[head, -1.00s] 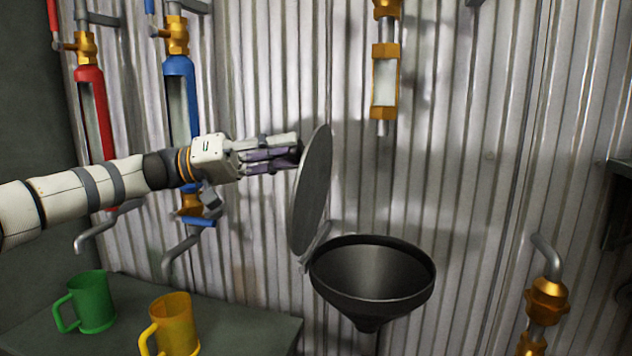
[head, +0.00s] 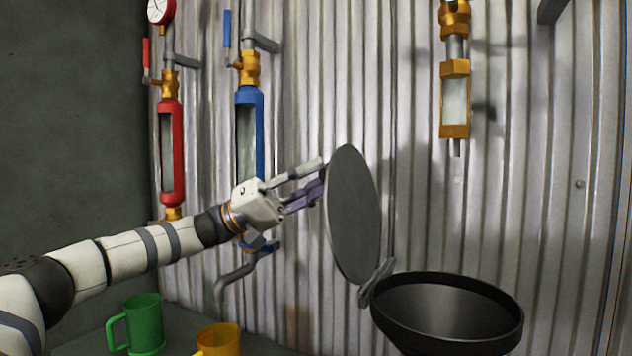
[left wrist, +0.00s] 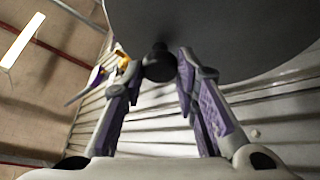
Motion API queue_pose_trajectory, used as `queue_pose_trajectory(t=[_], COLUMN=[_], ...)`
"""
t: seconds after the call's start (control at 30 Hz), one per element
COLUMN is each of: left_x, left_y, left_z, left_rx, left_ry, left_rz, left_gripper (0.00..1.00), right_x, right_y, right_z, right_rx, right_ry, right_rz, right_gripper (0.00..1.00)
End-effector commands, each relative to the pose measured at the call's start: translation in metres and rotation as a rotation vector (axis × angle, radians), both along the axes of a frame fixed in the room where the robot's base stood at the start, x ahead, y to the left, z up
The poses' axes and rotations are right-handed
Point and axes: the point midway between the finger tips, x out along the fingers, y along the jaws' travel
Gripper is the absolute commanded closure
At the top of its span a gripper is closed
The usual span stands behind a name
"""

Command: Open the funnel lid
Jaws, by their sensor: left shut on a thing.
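The funnel lid (head: 354,215) is a dark grey disc standing nearly upright, its top leaning a little left, away from the funnel. Its hinge arm (head: 376,282) joins it to the left rim of the black funnel (head: 450,313), whose mouth is uncovered. My left gripper (head: 320,182) is at the lid's left, outer face. In the left wrist view, the gripper (left wrist: 160,66) has its fingers on both sides of a small dark knob (left wrist: 158,64) on the lid (left wrist: 225,35). It is shut on that knob. My right gripper is not in view.
A green mug (head: 143,325) and a yellow mug (head: 220,340) stand below my left arm. Red (head: 171,150) and blue (head: 258,130) pipe fittings run up the corrugated wall behind. A brass sight-glass fitting (head: 455,100) hangs above the funnel.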

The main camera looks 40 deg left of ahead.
Motion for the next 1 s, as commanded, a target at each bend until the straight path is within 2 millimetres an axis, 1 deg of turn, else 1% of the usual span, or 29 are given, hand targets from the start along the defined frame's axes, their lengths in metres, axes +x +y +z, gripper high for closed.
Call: queue_pose_trajectory(t=[0.1,0.13,0.17,0.2,0.23,0.47,0.57,0.67,0.8,0.9,1.0], left_x=[0.000,0.000,0.000,0.000,0.000,0.000,-0.002,-0.012,-0.031,-0.043,-0.052], left_y=[-0.001,-0.001,-0.001,-0.001,-0.001,0.000,0.004,0.019,0.049,0.067,0.080], left_z=[0.000,0.000,0.000,0.000,0.000,0.000,-0.003,-0.011,-0.029,-0.040,-0.048], left_rx=[-0.001,0.000,0.000,0.000,0.000,0.000,0.000,-0.001,-0.001,0.000,0.000], left_ry=[0.001,0.002,0.002,0.002,0.002,0.001,0.002,0.002,0.003,0.004,0.003], left_rz=[-0.002,-0.002,-0.002,-0.002,-0.002,-0.001,0.001,0.004,0.004,0.002,0.001], left_gripper=[1.00,0.70,0.64,0.54,0.53,0.53,0.53,0.53,0.53,0.53,0.53], right_x=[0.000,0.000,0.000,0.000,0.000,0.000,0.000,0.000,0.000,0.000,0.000], right_y=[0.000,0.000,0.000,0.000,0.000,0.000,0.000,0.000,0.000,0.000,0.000], right_z=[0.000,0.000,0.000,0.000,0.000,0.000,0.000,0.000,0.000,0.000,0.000], right_rx=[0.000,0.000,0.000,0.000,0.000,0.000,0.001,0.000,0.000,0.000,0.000], right_ry=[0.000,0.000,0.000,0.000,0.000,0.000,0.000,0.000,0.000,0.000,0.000], right_rz=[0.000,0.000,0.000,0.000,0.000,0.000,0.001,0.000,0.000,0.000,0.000], right_gripper=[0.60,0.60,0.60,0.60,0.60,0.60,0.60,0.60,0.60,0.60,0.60])
